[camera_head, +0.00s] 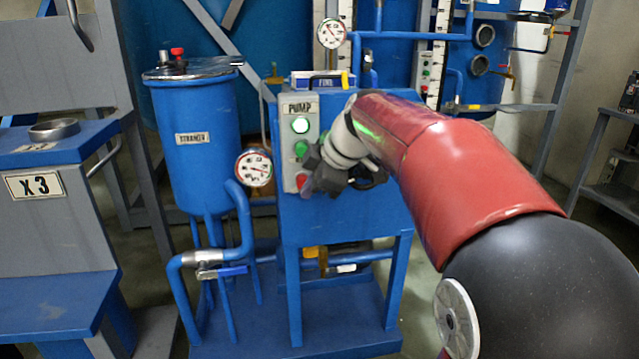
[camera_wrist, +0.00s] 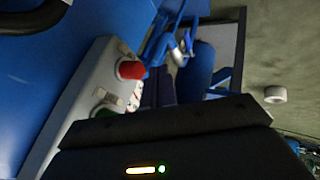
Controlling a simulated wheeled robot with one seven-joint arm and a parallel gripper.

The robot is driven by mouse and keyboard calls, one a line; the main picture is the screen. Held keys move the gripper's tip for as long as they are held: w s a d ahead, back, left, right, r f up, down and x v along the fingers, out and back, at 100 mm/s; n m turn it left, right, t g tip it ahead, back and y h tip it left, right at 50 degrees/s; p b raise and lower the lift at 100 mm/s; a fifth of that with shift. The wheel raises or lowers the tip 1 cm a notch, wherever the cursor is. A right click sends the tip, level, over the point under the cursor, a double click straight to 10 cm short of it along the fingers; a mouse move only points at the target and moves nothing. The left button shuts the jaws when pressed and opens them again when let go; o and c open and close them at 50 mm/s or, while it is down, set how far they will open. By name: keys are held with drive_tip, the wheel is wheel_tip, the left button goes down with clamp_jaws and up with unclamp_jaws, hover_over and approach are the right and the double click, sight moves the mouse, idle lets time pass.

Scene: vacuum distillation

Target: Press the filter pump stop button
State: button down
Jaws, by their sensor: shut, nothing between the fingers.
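The grey PUMP control panel (camera_head: 298,104) is on the front of a blue pump cabinet. It carries a lit lamp (camera_head: 300,125) at the top, a green button (camera_head: 301,148) below it and a red button (camera_head: 301,181) at the bottom. My gripper (camera_head: 308,187) is shut and empty, with its tip right beside the red button and partly over it in the head view. In the wrist view the red button (camera_wrist: 131,70) stands out from the panel, and the green button (camera_wrist: 106,109) is partly hidden by my dark gripper body. I cannot tell whether the tip touches the red button.
A blue strainer tank (camera_head: 197,140) with a pressure gauge (camera_head: 254,167) and pipes stands left of the panel. A grey-blue unit marked X 3 (camera_head: 34,184) is at the far left. Shelving (camera_head: 600,150) stands at the right, with open floor before it.

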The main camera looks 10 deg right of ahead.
sight(303, 182)
drive_tip(key=shift+w, duration=0.85)
drive_tip(key=shift+w+r, duration=0.2)
drive_tip(key=shift+w, duration=0.85)
